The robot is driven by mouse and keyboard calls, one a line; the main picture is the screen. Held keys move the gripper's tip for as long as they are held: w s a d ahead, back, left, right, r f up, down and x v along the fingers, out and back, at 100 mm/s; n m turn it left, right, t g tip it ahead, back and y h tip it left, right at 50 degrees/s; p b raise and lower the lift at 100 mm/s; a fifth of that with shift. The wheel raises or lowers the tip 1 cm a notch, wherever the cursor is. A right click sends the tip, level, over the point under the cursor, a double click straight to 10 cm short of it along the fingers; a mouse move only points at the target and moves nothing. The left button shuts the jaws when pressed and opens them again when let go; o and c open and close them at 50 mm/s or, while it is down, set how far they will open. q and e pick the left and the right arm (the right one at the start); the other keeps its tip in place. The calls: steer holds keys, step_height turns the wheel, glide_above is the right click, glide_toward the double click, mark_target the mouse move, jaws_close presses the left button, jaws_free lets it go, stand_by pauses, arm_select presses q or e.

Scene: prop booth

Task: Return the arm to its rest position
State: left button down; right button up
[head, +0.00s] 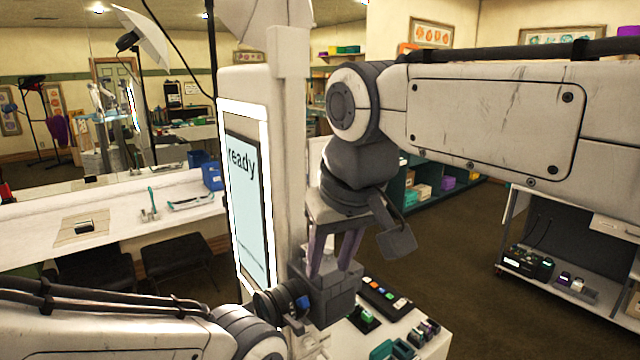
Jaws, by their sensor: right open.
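My right arm (490,105) comes in from the right edge and bends down at the wrist in the middle of the view. My right gripper (335,262) points down with its two fingers apart. The fingertips are close to a dark grey block with a round lens-like front (325,292), which looks like a camera. I cannot tell whether they touch it. My left arm (100,325) crosses the lower left corner up to a round joint; its gripper is not in view.
A white booth column (288,130) with a screen (246,200) reading "ready" stands close behind the gripper. Below, a white table carries a panel with coloured buttons (384,295) and small teal boxes (394,349). A shelf cart (570,262) stands right; open floor (440,245) lies between.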

steer(key=s+d+f+n+g+b, duration=0.1)
steer(key=s+f+g, duration=0.1)
steer(key=s+f, duration=0.6)
steer(key=s+d+f+n+g+b, duration=0.1)
steer(key=s+f, duration=0.7)
steer(key=f, duration=0.8)
steer(key=shift+d+n+g+h+b, duration=0.3)
steer(key=shift+d+n+g+b, duration=0.15)
steer(key=shift+d+b, duration=0.2)
